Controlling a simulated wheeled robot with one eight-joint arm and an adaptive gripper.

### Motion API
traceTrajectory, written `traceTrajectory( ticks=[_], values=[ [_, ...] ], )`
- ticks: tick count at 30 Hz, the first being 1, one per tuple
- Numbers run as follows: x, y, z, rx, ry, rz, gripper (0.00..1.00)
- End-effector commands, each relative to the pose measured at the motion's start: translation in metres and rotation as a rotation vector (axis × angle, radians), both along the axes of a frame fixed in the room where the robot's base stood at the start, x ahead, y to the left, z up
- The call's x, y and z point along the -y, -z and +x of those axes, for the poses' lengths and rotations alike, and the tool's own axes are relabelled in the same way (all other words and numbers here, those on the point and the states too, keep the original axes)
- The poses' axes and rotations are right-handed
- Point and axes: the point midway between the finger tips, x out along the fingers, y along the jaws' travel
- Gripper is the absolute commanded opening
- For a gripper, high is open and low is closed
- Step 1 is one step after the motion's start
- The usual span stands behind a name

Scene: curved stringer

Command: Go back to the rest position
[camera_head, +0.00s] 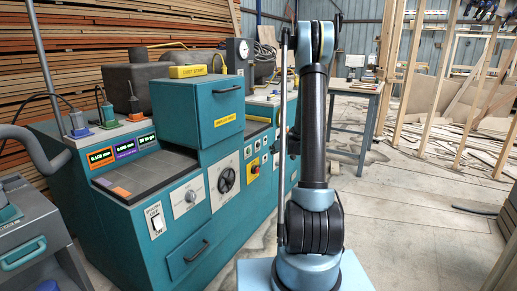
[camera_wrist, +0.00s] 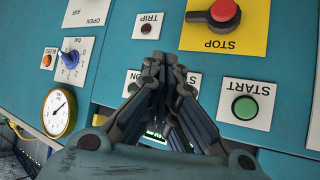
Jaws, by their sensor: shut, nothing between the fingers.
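My gripper (camera_wrist: 155,70) is shut and empty in the wrist view, its fingertips together in front of a teal control panel (camera_wrist: 180,60). Its fingers partly cover a labelled plate with a lit green part behind them. I cannot tell whether the fingertips touch the panel.
The panel carries a green START button (camera_wrist: 245,107), a red STOP button (camera_wrist: 224,10), a TRIP lamp (camera_wrist: 146,28), a blue knob (camera_wrist: 71,58) and a gauge (camera_wrist: 59,112). The teal machine (camera_head: 140,215) stands left of my arm. Floor at right (camera_head: 420,230) is fairly open.

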Motion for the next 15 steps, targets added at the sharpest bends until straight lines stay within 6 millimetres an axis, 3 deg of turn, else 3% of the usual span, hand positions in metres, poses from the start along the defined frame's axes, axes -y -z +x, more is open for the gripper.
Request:
traceTrajectory(
  ticks=[8, 15],
  values=[
    [-0.004, -0.009, -0.01, -0.018, -0.001, 0.002, 0.0],
    [-0.018, -0.041, -0.055, -0.097, 0.001, 0.003, 0.0]
  ],
)
